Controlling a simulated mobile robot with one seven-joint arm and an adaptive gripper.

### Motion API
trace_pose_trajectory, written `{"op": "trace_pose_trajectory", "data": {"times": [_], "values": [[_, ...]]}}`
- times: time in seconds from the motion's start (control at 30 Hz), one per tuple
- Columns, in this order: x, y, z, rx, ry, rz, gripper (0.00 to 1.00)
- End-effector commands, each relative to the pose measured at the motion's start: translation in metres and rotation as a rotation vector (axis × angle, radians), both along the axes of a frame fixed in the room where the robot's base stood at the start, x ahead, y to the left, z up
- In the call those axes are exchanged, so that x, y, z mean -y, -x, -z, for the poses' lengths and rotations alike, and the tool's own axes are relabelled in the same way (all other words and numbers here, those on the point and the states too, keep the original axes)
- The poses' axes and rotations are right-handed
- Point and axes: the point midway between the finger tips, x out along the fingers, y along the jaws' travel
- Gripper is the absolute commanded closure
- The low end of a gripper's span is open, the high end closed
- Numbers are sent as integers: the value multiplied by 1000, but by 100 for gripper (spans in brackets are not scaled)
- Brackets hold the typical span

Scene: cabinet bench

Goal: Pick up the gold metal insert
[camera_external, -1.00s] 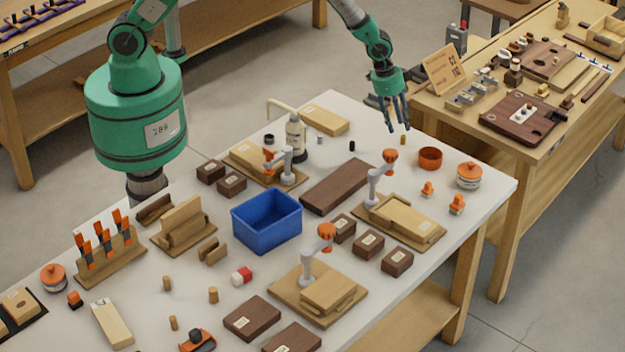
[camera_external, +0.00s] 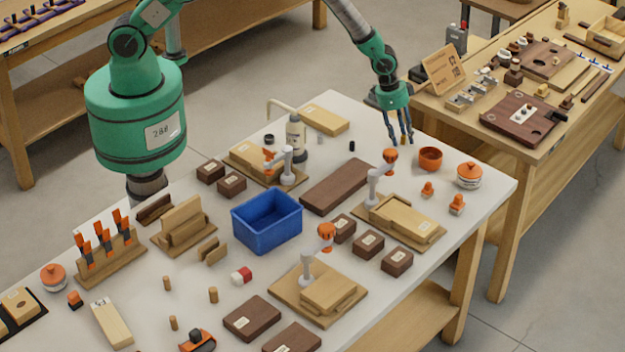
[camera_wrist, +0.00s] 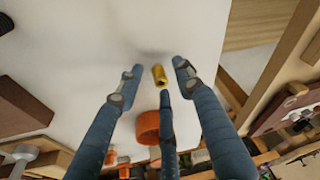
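The gold metal insert (camera_wrist: 159,76) is a small yellow cylinder on the white bench top. In the wrist view it lies between the spread fingertips of my gripper (camera_wrist: 158,70), with pale gaps at both sides. A third finger is just below it in the picture; whether it touches the insert, I cannot tell. My gripper (camera_external: 399,139) is open and points down over the far right part of the bench. In the external view the insert (camera_external: 403,140) is small and partly hidden among the fingers.
An orange ring-shaped cup (camera_external: 430,158) stands close to the right of my gripper. An orange-topped clamp (camera_external: 390,157) stands just in front. A small black cylinder (camera_external: 351,146) is to the left. A dark wooden board (camera_external: 340,187) and a blue bin (camera_external: 266,222) lie further left.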

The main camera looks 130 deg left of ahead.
Motion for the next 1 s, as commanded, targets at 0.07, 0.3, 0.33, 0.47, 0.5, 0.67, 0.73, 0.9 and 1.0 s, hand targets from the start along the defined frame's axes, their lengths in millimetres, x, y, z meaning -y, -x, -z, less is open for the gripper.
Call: {"op": "trace_pose_trajectory", "data": {"times": [0.07,0.3,0.33,0.47,0.5,0.67,0.73,0.9,1.0], "values": [[0,0,0,0,0,0,64],[0,0,0,0,0,0,68],[0,0,0,0,0,0,74],[0,0,0,0,0,0,99],[0,0,0,0,0,0,100],[0,0,0,0,0,0,100],[0,0,0,0,0,0,100],[0,0,-1,1,-1,0,100],[0,0,-4,1,-1,0,100]]}}
